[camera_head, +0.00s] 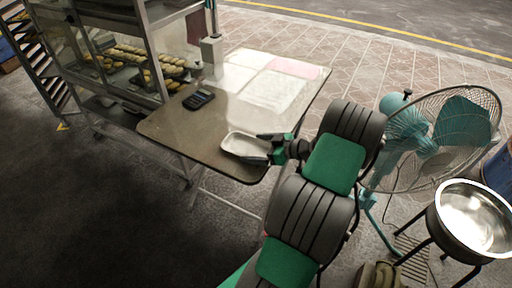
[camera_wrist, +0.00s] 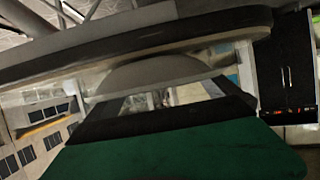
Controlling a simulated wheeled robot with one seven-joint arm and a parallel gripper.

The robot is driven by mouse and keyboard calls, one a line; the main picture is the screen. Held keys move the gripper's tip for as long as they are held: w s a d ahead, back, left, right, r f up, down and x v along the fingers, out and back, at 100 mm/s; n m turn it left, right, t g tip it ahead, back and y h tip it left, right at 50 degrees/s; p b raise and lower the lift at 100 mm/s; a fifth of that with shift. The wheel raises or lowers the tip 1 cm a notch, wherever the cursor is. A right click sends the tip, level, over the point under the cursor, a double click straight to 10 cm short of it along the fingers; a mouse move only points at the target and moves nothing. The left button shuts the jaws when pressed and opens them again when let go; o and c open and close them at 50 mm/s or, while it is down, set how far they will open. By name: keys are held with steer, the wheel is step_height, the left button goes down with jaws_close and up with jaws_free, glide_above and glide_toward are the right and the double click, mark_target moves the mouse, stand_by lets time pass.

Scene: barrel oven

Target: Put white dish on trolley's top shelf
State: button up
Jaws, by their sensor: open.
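The white dish (camera_head: 242,145), a shallow tray-like piece, lies on the near corner of the table (camera_head: 165,126). My gripper (camera_head: 268,146) is open at the dish's right end, with its fingers close to the rim. Whether they touch the dish cannot be told. In the wrist view, a green and black part of my gripper fills the bottom. A grey curved surface (camera_wrist: 150,72) shows behind it, under a long dark band; I cannot tell what these are. A wheeled-looking rack of trays (camera_head: 35,62) stands at the far left; I cannot tell whether it is the trolley.
A dark calculator-like device (camera_head: 199,99) and pale sheets (camera_head: 268,90) lie on the table. A glass case with pastries (camera_head: 150,70) adjoins it. A teal fan (camera_head: 440,135) and a metal bowl (camera_head: 474,217) on a stand are right of my arm. Dark floor at lower left is clear.

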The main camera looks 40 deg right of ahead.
steer(key=v, duration=0.7)
steer(key=shift+s+d+b, duration=0.15)
steer(key=shift+d+b, duration=0.1)
steer(key=shift+b, duration=0.1)
steer(key=w+a+r+n+g+p, duration=0.1)
steer(key=w+a+r+p, duration=0.15)
steer(key=r+p, duration=0.3)
steer(key=w+a+r+n+g+p, duration=0.1)
steer(key=w+a+r+p, duration=0.15)
steer(key=r+p, duration=0.3)
steer(key=s+d+f, duration=0.1)
steer(key=f, duration=0.1)
steer(key=s+d+f+m+g+h+b, duration=0.1)
steer(key=f, duration=0.2)
steer(key=s+d+f+m+g, duration=0.1)
steer(key=d+f, duration=0.1)
steer(key=shift+f+h+b, duration=0.3)
steer(key=shift+b, duration=0.1)
steer(key=p+x, duration=0.1)
steer(key=x, duration=0.6)
steer(key=shift+f, duration=0.35)
steer(key=shift+r, duration=0.1)
steer(key=c, duration=1.4)
